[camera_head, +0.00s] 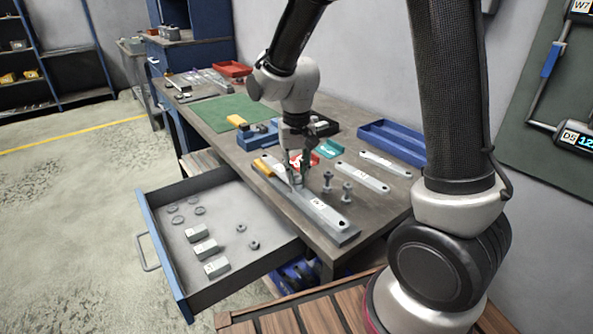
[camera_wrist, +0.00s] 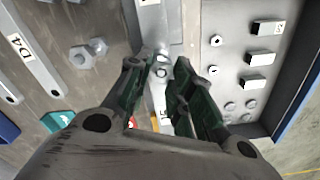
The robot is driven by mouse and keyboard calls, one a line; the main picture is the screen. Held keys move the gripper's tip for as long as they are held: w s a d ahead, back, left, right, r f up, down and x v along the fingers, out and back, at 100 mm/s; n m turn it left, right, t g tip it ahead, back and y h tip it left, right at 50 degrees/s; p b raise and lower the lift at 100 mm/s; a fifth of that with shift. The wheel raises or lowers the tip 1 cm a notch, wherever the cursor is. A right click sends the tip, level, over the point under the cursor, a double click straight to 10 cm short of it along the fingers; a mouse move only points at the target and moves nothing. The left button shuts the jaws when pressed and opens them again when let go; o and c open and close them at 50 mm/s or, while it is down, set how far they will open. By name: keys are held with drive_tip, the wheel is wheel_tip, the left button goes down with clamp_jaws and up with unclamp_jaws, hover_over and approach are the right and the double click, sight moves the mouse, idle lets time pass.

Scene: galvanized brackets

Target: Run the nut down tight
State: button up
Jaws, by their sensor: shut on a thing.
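A long galvanized bracket (camera_head: 322,212) labelled W7 lies along the front edge of the workbench. My gripper (camera_head: 297,178) points down over the bracket's middle. In the wrist view my gripper's fingers (camera_wrist: 162,72) are closed in on a small metal nut (camera_wrist: 160,70) at the bracket strip (camera_wrist: 158,25). The fingers hide much of the nut, and I cannot tell how it sits against the bracket.
An open drawer (camera_head: 168,238) at the bench front holds labelled blocks, washers and loose nuts. Labelled plates (camera_head: 362,177), a teal part (camera_head: 330,148), a blue tray (camera_head: 372,131) and a green mat (camera_head: 215,112) lie on the bench.

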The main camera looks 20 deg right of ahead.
drive_tip(key=m, duration=0.5)
drive_tip(key=shift+m, duration=0.4)
drive_tip(key=m, duration=0.3)
drive_tip(key=shift+a+m, duration=0.1)
drive_tip(key=shift+m, duration=0.2)
drive_tip(key=m, duration=0.3)
drive_tip(key=shift+m, duration=0.3)
drive_tip(key=o, duration=0.8)
drive_tip(key=shift+a, duration=0.1)
drive_tip(key=shift+c, duration=0.2)
